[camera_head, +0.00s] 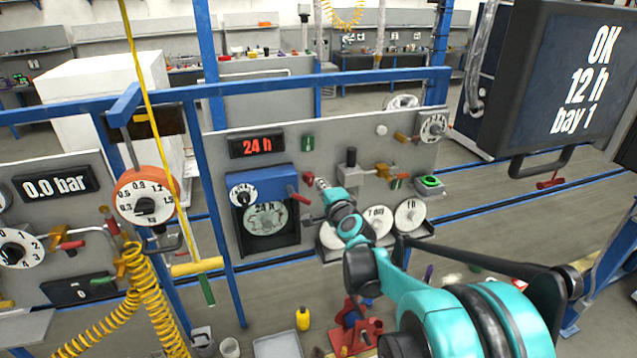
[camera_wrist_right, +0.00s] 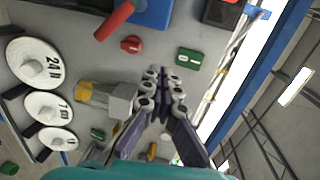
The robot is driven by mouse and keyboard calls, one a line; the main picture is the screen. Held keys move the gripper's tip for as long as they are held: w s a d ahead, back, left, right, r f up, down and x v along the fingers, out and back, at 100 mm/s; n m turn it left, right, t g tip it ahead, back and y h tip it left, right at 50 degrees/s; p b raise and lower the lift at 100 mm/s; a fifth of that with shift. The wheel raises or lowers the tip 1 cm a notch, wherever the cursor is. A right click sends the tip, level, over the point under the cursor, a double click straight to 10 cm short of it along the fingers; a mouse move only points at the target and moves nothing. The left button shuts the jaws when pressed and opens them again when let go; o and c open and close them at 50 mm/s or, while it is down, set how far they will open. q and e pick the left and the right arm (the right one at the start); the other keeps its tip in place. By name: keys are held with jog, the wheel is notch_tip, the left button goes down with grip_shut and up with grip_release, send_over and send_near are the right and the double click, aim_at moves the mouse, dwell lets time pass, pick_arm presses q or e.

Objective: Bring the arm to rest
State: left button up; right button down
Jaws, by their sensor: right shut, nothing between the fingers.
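My right arm (camera_head: 435,310), teal and black, reaches from the lower right toward the grey panel (camera_head: 330,140). My right gripper (camera_head: 321,186) is in front of the panel, just right of the blue box's red lever (camera_head: 300,196). In the right wrist view the fingers of my right gripper (camera_wrist_right: 163,76) are together with nothing between them. They overlap the panel in that view; I cannot tell how far they are from it. My left gripper is not in view.
The panel carries a red "24 h" display (camera_head: 257,146), a blue box (camera_head: 262,186) and white discs, including a "1 h" disc (camera_head: 410,213). A dark screen (camera_head: 570,85) reads "OK 12 h bay 1". A yellow coiled hose (camera_head: 140,300) hangs at left.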

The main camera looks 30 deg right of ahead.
jog(key=shift+w+f, duration=0.1)
jog(key=shift+w, duration=0.1)
jog(key=shift+s, duration=0.15)
jog(key=s+a+f+n+g+y+b, duration=0.2)
jog(key=s+a+f+n+b, duration=0.45)
jog(key=a+f, duration=0.3)
jog(key=s+a+f+n+g+y+b, duration=0.25)
jog(key=s+a+f+n+b, duration=0.35)
jog(key=a+f+b, duration=0.4)
jog(key=s+a+f+n+g+b, duration=0.2)
jog(key=s+f+n+b, duration=0.1)
jog(key=s+f, duration=0.5)
jog(key=s+a+f+n+g+b, duration=0.1)
jog(key=s+f+n+b, duration=0.3)
jog(key=s+f, duration=0.4)
jog(key=shift+a+f+n+g+h, duration=0.35)
jog(key=shift+f+n+g+h, duration=0.1)
jog(key=shift+f+n+g, duration=0.25)
jog(key=shift+s+r, duration=0.1)
